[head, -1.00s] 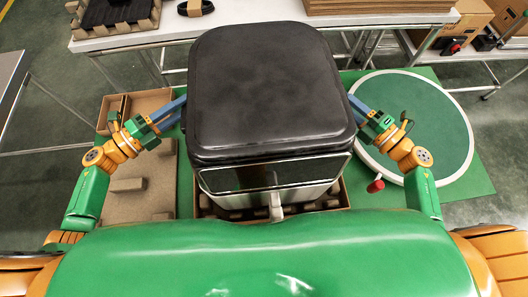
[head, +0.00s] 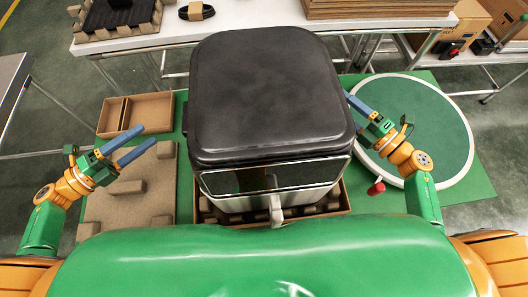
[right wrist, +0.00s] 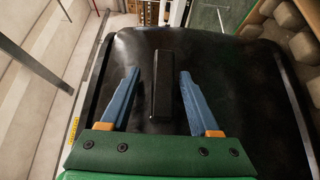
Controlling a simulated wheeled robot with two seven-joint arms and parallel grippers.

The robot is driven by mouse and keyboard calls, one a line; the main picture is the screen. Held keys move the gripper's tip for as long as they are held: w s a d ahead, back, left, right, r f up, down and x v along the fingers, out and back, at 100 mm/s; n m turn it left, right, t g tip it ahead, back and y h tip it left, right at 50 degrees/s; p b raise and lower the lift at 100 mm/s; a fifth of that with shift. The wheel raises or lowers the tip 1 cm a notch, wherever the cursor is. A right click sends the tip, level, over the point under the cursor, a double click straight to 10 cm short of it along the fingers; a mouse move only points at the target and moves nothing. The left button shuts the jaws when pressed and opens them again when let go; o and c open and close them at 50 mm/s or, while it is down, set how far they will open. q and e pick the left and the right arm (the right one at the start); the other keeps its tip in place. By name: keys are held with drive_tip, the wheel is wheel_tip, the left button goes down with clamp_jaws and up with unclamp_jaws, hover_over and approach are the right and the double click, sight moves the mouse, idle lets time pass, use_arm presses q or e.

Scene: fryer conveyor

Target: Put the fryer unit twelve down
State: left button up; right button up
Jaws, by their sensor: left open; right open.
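The fryer unit (head: 268,95), with a black top and a silver front with a dark window, stands upright in the middle of the head view. Its lower end is at the cardboard box (head: 342,205) with brown padding; I cannot tell whether it rests fully on the padding. My left gripper (head: 143,140) is open and empty, apart from the unit on its left. My right gripper (head: 352,104) is at the unit's right side, its fingers partly hidden. In the right wrist view its open fingers (right wrist: 158,88) straddle a black bar-shaped handle (right wrist: 162,88) on the unit's dark side wall, without visibly gripping it.
A cardboard insert (head: 125,212) and a small divided carton (head: 150,110) lie left of the unit. A round green turntable (head: 440,130) with a red knob (head: 376,187) is at the right. A white table (head: 250,22) with stacked cardboard stands behind.

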drive_tip(key=v, duration=1.2)
